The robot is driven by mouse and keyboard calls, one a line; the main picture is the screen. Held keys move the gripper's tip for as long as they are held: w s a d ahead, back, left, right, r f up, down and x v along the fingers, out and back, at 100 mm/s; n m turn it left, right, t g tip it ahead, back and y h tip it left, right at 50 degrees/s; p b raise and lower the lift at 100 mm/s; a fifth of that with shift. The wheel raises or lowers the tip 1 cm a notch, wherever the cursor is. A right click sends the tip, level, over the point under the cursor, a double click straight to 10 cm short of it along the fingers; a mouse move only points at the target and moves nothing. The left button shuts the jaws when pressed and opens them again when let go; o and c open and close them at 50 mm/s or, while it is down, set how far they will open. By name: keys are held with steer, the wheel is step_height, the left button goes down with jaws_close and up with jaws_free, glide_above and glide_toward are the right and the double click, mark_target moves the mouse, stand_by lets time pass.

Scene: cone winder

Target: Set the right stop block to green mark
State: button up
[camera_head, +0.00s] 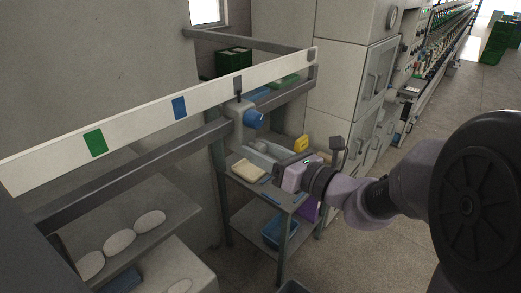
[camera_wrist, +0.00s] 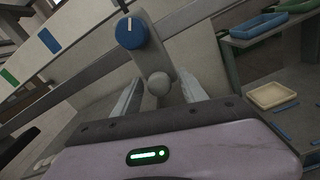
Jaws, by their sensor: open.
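The right stop block (camera_head: 238,113) is a grey block on the dark rail, with a blue knob (camera_head: 254,119) on its face. In the wrist view the block (camera_wrist: 154,55) shows the blue knob (camera_wrist: 131,33) above a grey ball handle (camera_wrist: 159,83). My gripper (camera_head: 257,150) is open just below and in front of the block. In the wrist view, the ball appears between the fingers of my gripper (camera_wrist: 161,92); contact cannot be told. The green mark (camera_head: 95,142) is on the white scale bar at the left, beyond the blue mark (camera_head: 180,107). The block stands near a dark mark (camera_head: 238,86).
The dark rail (camera_head: 140,175) runs left below the white bar (camera_head: 50,160). White cones (camera_head: 120,242) lie on a shelf below left. A cart (camera_head: 240,170) with a cream tray (camera_head: 248,170) and blue bin (camera_head: 279,232) stands below the gripper. Grey cabinets (camera_head: 340,70) stand behind.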

jaws_close()
stand_by(1.3)
